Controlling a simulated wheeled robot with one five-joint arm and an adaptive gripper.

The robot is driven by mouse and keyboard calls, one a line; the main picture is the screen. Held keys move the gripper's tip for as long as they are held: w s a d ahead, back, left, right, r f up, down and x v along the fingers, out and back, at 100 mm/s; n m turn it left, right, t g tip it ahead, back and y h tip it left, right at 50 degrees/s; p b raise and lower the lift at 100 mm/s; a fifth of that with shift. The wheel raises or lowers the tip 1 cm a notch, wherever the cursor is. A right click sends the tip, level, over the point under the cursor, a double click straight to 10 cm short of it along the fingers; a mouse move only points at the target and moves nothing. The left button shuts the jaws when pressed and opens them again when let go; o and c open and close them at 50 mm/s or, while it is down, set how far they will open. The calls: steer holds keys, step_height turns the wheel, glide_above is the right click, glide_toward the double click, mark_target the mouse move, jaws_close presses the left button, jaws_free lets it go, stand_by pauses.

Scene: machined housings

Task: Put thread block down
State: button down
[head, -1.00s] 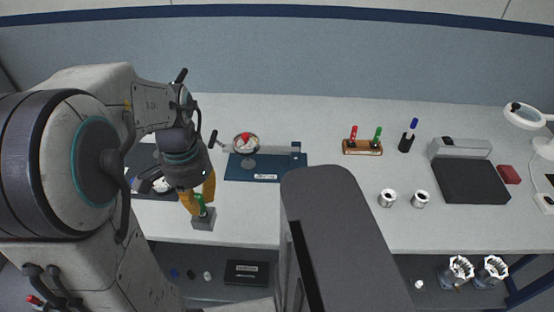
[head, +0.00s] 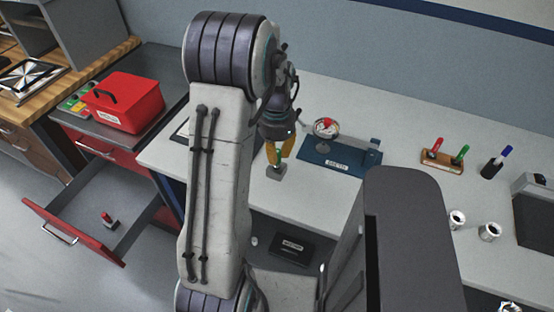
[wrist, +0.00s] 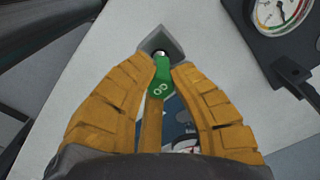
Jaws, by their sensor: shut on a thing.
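The thread block is a small grey block (head: 276,172) with a dark hole in its top, seen below my gripper (head: 280,150) in the head view. In the wrist view the grey block (wrist: 163,42) lies just beyond my fingertips (wrist: 163,68). My gripper's orange fingers are shut on a green handle (wrist: 161,90) marked 8. The green handle's far end meets the block at its hole; how deep it sits is hidden. The block is over the white bench (head: 330,205) near its front edge. I cannot tell whether its underside touches the bench.
A blue plate (head: 350,168) with a round gauge (head: 326,128) stands right of the block. An open red drawer (head: 75,235) juts out at left, below a red case (head: 122,100).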

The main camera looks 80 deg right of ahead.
mark_target(277, 163)
steer(key=shift+d+f, duration=0.3)
steer(key=shift+d, duration=0.1)
steer(key=shift+f+p, duration=0.35)
steer(key=shift+f, duration=1.55)
steer(key=shift+f, duration=0.15)
steer(key=c, duration=1.3)
jaws_free()
steer(key=shift+a, duration=0.1)
